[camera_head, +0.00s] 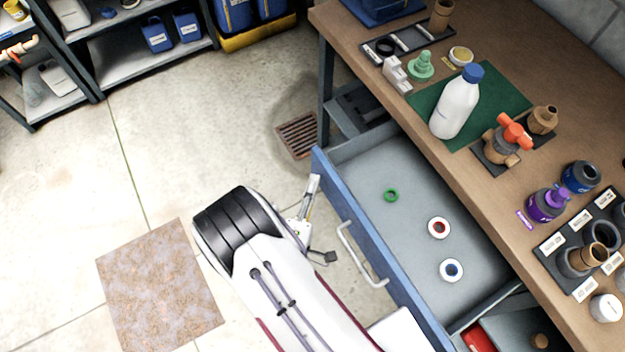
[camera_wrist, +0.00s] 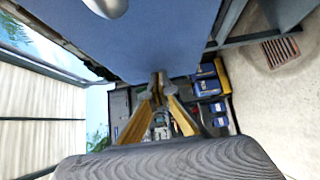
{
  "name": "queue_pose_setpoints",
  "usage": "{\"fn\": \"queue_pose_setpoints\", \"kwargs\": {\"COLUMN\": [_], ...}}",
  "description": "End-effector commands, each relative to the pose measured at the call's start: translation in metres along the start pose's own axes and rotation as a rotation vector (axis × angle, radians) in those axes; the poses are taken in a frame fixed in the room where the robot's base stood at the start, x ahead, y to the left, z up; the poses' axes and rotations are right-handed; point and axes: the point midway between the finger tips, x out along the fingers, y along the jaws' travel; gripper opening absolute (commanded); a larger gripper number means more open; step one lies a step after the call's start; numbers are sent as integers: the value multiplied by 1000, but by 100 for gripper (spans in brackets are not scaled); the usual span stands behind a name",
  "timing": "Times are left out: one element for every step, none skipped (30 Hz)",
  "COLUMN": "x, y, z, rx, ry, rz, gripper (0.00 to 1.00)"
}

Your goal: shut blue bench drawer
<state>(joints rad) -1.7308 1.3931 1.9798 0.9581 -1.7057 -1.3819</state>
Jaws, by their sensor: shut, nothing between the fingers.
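The blue bench drawer (camera_head: 345,200) is pulled well out from under the wooden workbench, with its grey inside open to view. Its pale bar handle (camera_head: 357,255) is on the blue front. My gripper (camera_head: 313,184) is outside the drawer, close to the far-left end of the front and left of the handle. In the wrist view my gripper (camera_wrist: 158,78) has its fingertips together and empty, and the blue drawer front (camera_wrist: 150,40) fills the top middle. The handle (camera_wrist: 106,5) shows at the top edge. I cannot tell whether the fingertips touch the front.
A green ring (camera_head: 391,196), a red-centred roll (camera_head: 438,228) and a blue-centred roll (camera_head: 451,270) lie inside the drawer. The workbench top (camera_head: 460,170) carries a white bottle (camera_head: 456,108) and several fittings. A floor drain (camera_head: 297,135) lies beyond my gripper.

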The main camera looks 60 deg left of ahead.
Motion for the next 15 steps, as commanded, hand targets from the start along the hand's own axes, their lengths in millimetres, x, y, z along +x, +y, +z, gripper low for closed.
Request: {"fn": "queue_pose_setpoints", "kwargs": {"x": [0,0,0,0,0,0,1,1,2,3,4,5,6,8,10], "y": [0,0,0,0,0,0,0,0,0,0,0,0,0,0,0], "z": [0,0,0,0,0,0,1,1,2,3,4,5,7,8,11], "rx": [0,0,0,0,0,0,0,0,0,0,0,0,0,0,-1], "ry": [0,0,0,0,0,0,0,-1,-1,-1,-1,-1,-1,-2,-3], "rz": [0,0,0,0,0,0,0,0,0,0,-1,-1,-1,-1,-1], "gripper": [0,0,0,0,0,0,0,0,0,0,0,0,0,0,0]}}
